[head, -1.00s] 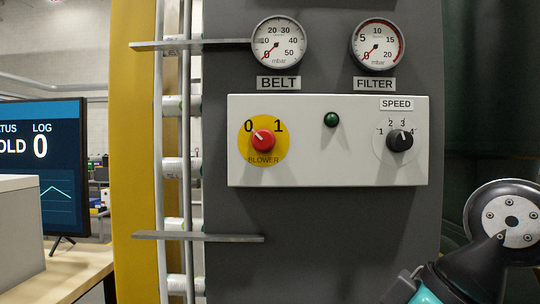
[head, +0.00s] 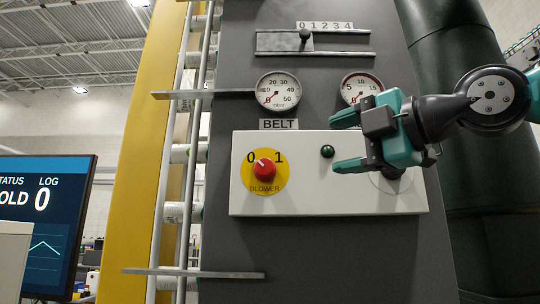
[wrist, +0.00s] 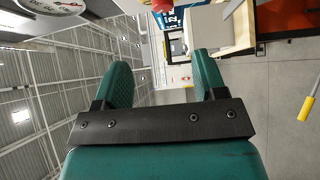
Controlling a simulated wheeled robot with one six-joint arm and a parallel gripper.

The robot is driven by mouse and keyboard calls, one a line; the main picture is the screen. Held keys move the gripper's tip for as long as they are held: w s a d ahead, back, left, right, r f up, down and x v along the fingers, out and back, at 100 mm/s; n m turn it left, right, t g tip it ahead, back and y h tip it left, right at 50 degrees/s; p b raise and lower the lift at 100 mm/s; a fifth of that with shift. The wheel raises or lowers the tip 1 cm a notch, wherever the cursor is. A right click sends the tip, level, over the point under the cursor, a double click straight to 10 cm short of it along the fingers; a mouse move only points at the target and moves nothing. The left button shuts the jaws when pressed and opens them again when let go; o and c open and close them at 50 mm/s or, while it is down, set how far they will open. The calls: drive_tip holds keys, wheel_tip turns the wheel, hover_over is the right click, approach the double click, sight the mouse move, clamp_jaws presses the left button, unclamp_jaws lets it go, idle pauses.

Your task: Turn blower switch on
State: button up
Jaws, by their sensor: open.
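The blower switch is a red knob (head: 264,166) on a yellow disc marked 0 and 1, at the left of the white control panel (head: 330,207). Its pale pointer mark leans up and left, toward the 0. My gripper (head: 341,142) is open and empty, its teal fingers pointing left. It is to the right of the knob and apart from it, in front of the panel's right half. It hides the speed knob and part of the filter gauge. In the wrist view my gripper (wrist: 160,66) has nothing between its fingers.
A dark green lamp (head: 327,151) sits between the knob and my gripper. The belt gauge (head: 278,91) is above the panel. A metal bar (head: 195,272) sticks out below left, and another (head: 200,94) above left. A monitor (head: 60,225) stands at the far left.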

sight(269, 168)
drive_tip(key=p+x, duration=0.9)
drive_tip(key=x, duration=0.7)
drive_tip(key=shift+s+f+p, duration=0.1)
drive_tip(key=shift+f+p, duration=0.05)
drive_tip(key=shift+p, duration=0.15)
drive_tip(key=c, duration=0.8)
drive_tip(key=shift+f, duration=0.1)
